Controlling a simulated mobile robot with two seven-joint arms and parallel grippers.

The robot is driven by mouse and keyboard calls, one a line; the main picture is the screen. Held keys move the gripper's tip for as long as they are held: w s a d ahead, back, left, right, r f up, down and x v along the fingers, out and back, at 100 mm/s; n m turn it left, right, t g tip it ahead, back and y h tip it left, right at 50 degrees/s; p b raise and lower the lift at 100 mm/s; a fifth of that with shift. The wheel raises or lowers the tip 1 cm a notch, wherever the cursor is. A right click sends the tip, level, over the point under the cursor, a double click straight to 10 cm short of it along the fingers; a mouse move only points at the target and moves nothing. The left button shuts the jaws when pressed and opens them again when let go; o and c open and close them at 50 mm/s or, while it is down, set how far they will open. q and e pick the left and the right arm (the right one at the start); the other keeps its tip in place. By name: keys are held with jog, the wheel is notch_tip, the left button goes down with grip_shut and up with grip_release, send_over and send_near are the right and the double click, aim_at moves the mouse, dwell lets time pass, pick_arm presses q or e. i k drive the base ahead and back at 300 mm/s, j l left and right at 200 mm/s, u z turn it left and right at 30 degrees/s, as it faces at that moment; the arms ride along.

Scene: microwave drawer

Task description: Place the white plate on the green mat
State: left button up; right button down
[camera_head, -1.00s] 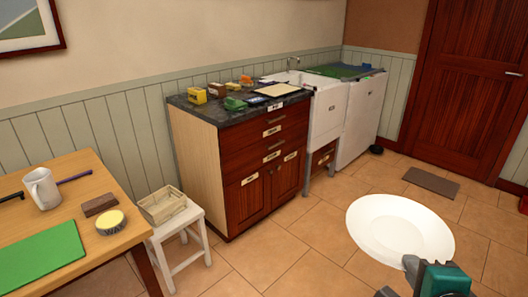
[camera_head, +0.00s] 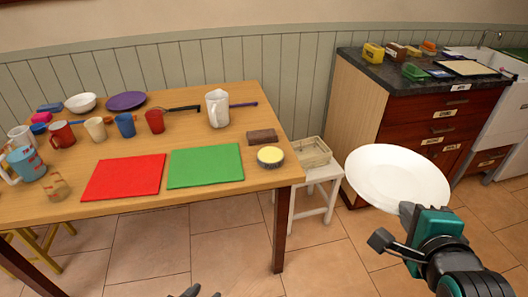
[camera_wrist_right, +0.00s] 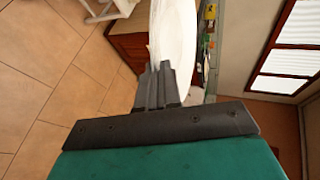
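The white plate (camera_head: 396,176) is held in the air by my right gripper (camera_head: 410,214), which grips it at its near rim. In the right wrist view the plate (camera_wrist_right: 173,38) shows nearly edge-on between the closed fingers (camera_wrist_right: 157,88). The green mat (camera_head: 205,165) lies flat and bare on the wooden table, to the left of the plate. Only the dark tip of my left gripper (camera_head: 195,291) shows at the bottom edge of the head view; its opening is not clear.
A red mat (camera_head: 124,177) lies left of the green one. A white pitcher (camera_head: 217,108), a brown block (camera_head: 262,136) and a round yellow-topped tin (camera_head: 270,157) stand near the green mat. Several cups and bowls fill the table's left. A stool with a basket (camera_head: 312,152) stands beside the table.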

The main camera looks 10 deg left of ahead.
aim_at(206, 163)
jog(key=i+j+u, duration=0.4)
jog(key=j+u, duration=0.25)
jog(key=i+j, duration=0.35)
